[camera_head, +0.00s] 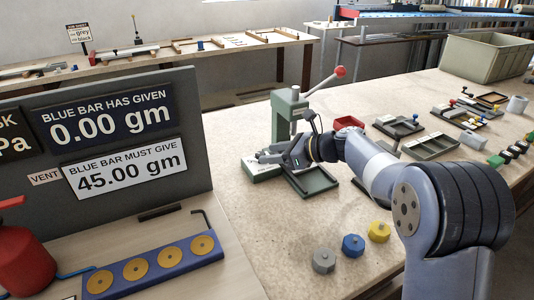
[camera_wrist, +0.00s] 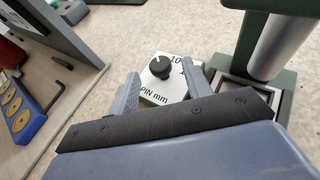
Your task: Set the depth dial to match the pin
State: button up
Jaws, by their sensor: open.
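The depth dial is a black round knob (camera_wrist: 160,67) with a pale mark on a white plate (camera_wrist: 165,92) lettered "PIN mm"; part of a "10" shows beside it. In the head view, the dial's pale block (camera_head: 262,172) sits at the foot of the green press (camera_head: 287,118), and my gripper hides the knob. My gripper (camera_wrist: 164,74) is open, its fingers on either side of the knob in the picture, with no visible contact. In the head view, my gripper (camera_head: 272,157) is over the block. I cannot make out the pin or the dial's exact setting.
The press's red-knobbed lever (camera_head: 340,71) rises above my gripper. A green tray (camera_head: 314,182) lies right of the block. A grey board (camera_head: 190,140) stands at left. Grey, blue (camera_head: 353,245) and yellow knobbed pieces stand in front. The bench between them is clear.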

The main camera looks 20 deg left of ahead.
jog(key=v, duration=0.8)
jog(key=shift+d, duration=0.15)
jog(key=shift+s+r+p, duration=0.1)
jog(key=shift+r+p, duration=0.05)
jog(key=shift+p, duration=0.2)
